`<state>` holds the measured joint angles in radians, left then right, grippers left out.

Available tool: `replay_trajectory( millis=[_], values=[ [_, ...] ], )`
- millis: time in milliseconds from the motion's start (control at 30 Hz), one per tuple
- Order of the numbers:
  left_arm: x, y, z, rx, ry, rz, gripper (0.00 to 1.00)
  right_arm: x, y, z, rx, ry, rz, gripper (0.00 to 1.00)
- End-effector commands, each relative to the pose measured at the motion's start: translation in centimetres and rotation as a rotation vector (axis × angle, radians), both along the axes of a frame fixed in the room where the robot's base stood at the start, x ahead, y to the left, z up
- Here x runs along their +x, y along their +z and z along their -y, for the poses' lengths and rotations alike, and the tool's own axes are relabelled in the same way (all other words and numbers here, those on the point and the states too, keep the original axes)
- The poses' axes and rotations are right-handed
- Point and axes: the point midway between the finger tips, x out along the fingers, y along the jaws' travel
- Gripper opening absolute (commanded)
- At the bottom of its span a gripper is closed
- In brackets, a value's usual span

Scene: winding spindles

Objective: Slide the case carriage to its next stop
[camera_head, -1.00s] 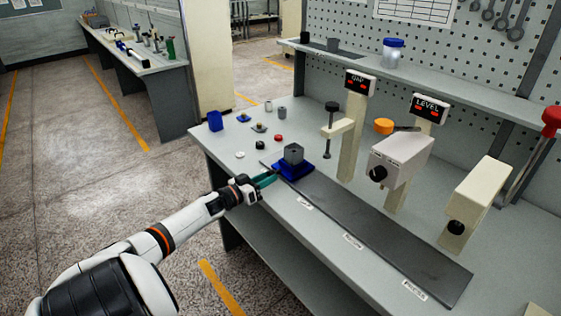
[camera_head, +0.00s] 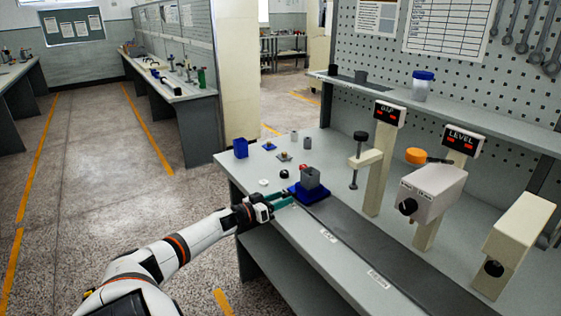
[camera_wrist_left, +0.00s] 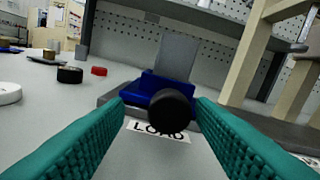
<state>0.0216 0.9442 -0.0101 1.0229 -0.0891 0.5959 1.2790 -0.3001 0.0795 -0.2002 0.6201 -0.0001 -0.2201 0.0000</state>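The case carriage (camera_head: 311,196) is a blue sled with a grey block-shaped case (camera_head: 311,178) on it. It sits at the far left end of a dark flat track (camera_head: 385,252). In the left wrist view the carriage (camera_wrist_left: 148,86) has a round black knob (camera_wrist_left: 171,111) facing me, above a label reading LOAD (camera_wrist_left: 150,129). My left gripper (camera_head: 290,199) has teal fingers and is beside the carriage. In the wrist view its fingers (camera_wrist_left: 160,108) are apart, one on each side of the knob, with a gap visible on the left. My right gripper is not in view.
Posts along the track carry a GAP display (camera_head: 389,114), a LEVEL display (camera_head: 461,140) and a white box (camera_head: 432,190). Another cream post (camera_head: 515,240) stands at right.

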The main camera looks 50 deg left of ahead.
Motion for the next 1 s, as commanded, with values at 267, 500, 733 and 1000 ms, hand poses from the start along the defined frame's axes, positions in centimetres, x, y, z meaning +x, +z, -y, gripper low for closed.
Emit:
replay_trajectory(
  millis=[267,500,733,1000],
  values=[
    [-0.1,-0.1,0.2,-0.002,-0.004,0.000,0.50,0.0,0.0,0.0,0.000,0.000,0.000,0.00],
    [-2.4,-0.2,0.0,-0.002,-0.005,-0.005,0.50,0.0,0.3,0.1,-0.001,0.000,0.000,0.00],
    [-6.8,-0.2,-0.3,-0.003,-0.004,-0.006,0.50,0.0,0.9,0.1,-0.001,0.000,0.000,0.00],
    [-10.9,-0.2,-0.7,-0.003,-0.003,-0.003,0.50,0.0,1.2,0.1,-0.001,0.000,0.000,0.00]
  ],
)
